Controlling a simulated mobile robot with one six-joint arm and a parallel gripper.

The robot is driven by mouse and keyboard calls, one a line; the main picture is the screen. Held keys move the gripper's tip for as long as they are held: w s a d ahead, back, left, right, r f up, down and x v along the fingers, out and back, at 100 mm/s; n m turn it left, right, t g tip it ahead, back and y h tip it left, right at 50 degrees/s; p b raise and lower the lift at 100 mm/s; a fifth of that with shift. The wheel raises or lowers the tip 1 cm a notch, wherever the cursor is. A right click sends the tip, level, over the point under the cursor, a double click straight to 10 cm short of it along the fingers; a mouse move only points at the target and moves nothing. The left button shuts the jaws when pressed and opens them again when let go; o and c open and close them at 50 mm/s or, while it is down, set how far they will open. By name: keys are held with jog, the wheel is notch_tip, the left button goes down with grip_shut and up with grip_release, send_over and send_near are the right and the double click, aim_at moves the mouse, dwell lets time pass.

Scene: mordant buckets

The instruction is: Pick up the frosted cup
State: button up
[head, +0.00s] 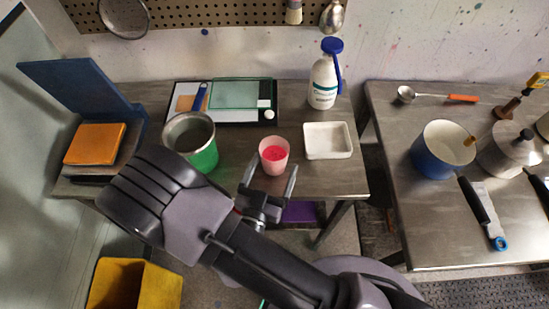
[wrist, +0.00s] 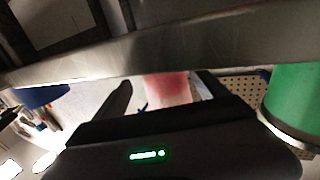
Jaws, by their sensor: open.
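The frosted cup (head: 274,167) is a small, pale pink, see-through cup with bright pink contents. It stands upright near the front edge of the left table (head: 234,172). My gripper (head: 269,177) is open and empty at that front edge, with its fingers pointing toward the cup. In the head view one fingertip shows on each side of the cup's lower part. In the wrist view, the cup (wrist: 168,88) shows between the two fingers, nearer the right one, partly hidden by the gripper body. I cannot tell whether the fingertips reach beside it.
A green and metal bucket (head: 203,155) stands left of the cup, and a white tray (head: 327,141) lies right of it. A white bottle (head: 323,82) and a framed board (head: 177,103) are behind. A gap separates the right table (head: 425,225). A yellow bin (head: 140,280) sits on the floor.

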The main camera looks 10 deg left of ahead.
aim_at(278, 150)
jog(key=w+b, duration=0.1)
jog(key=w, duration=0.5)
jog(key=shift+s+r, duration=0.1)
jog(key=c, duration=1.6)
jog(key=shift+c, duration=0.2)
